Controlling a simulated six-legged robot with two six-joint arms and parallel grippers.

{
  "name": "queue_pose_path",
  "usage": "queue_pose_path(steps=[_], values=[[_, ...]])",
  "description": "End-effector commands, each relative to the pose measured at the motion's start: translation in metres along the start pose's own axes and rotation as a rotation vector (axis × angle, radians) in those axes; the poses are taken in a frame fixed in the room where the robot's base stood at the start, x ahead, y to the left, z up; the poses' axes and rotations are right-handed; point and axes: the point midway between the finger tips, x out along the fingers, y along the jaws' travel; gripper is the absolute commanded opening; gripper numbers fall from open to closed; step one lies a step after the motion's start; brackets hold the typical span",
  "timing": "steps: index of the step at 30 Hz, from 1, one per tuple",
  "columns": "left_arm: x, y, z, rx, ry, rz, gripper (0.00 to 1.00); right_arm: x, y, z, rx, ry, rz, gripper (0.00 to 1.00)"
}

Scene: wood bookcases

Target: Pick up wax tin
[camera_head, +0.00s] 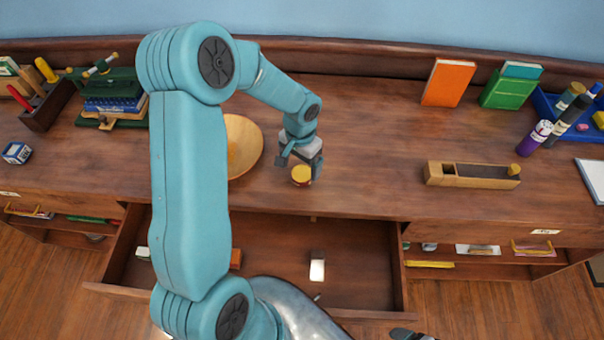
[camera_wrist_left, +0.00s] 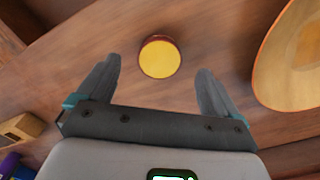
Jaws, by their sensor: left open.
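The wax tin appears to be the small round tin with a yellow lid and a darker red side (camera_head: 301,175), standing on the wooden desktop near its front edge. In the left wrist view the tin (camera_wrist_left: 160,57) lies just beyond and between the fingertips, with nothing touching it that I can see. My left gripper (camera_head: 300,167) is open and empty, pointing down above the tin. Its two fingers (camera_wrist_left: 158,67) show spread apart in the wrist view. My right gripper does not show clearly in either view.
A wooden plane (camera_head: 472,176) lies to the right. An open drawer (camera_head: 350,262) below holds small items. Orange (camera_head: 448,82) and green (camera_head: 508,92) books stand at the back.

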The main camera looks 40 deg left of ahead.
Motion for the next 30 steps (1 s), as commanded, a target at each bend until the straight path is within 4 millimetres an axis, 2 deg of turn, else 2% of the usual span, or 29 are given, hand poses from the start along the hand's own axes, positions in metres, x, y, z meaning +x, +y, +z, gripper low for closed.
queue_pose_path(steps=[3,7,16,17,22,23,25,26,30], values=[[0.019,0.001,0.001,0.002,-0.008,0.002,0.94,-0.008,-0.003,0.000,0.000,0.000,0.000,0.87],[0.038,0.001,-0.001,0.000,-0.004,0.001,0.94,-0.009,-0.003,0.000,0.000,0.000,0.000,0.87],[0.045,0.000,-0.002,0.000,0.000,0.000,0.94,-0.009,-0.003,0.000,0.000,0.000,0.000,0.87],[0.045,0.000,-0.002,0.000,0.000,0.000,0.88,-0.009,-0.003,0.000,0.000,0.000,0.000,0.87],[0.045,0.000,-0.002,0.000,-0.001,0.000,0.33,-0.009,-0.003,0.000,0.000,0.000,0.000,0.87],[0.045,0.000,-0.002,0.000,-0.001,0.000,0.29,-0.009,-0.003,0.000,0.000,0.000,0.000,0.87],[0.045,0.000,-0.002,0.000,-0.001,0.000,0.29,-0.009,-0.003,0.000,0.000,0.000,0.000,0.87],[0.045,0.000,-0.002,0.000,-0.001,0.000,0.23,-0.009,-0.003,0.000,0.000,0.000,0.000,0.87],[0.045,0.000,-0.002,0.000,0.000,0.000,0.23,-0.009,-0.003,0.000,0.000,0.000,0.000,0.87]])
